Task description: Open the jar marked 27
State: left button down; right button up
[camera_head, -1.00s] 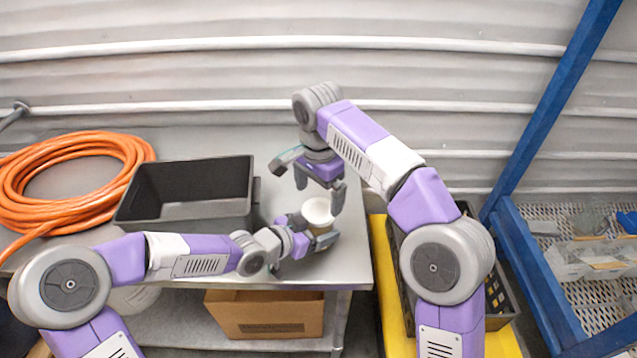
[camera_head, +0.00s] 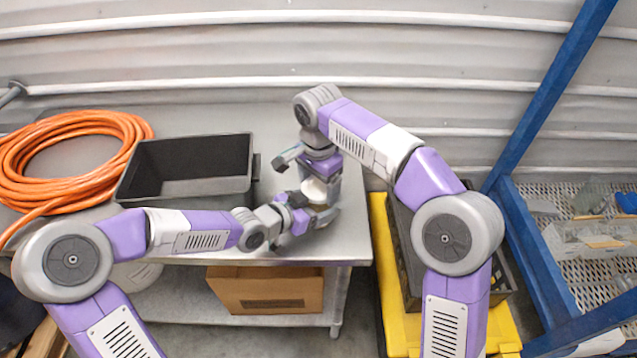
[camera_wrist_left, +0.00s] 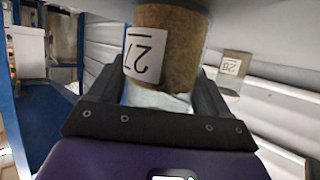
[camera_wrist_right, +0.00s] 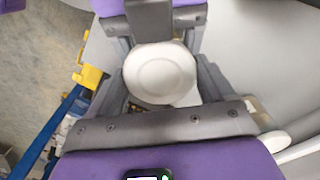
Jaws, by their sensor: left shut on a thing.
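The jar marked 27 (camera_wrist_left: 172,55) is brown with a white label and appears upside down in the left wrist view. My left gripper (camera_head: 318,213) is shut on this jar from the side, at the right part of the table. Its round white lid (camera_wrist_right: 160,75) faces the right wrist camera, and part of it shows in the head view (camera_head: 314,190). My right gripper (camera_head: 320,185) points down over the jar, one finger on each side of the lid. I cannot tell whether its fingers touch the lid.
Another labelled brown jar (camera_wrist_left: 236,66) stands nearby. A black bin (camera_head: 185,190) and an orange coiled hose (camera_head: 120,122) lie to the left on the grey table (camera_head: 357,225). A cardboard box (camera_head: 268,291) is below. A blue rack (camera_head: 545,110) stands at right.

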jog(key=shift+c, duration=1.2)
jog(key=n, duration=0.6)
jog(key=shift+n, duration=0.4)
jog(key=o, duration=1)
jog(key=shift+o, duration=0.2)
jog(key=shift+r, duration=2.3)
jog(key=shift+m, duration=0.7)
jog(key=shift+r+m, duration=0.3)
jog(key=shift+m, duration=0.7)
jog(key=shift+r+m, duration=1.3)
jog(key=shift+m, duration=0.4)
jog(key=shift+f, duration=3.9)
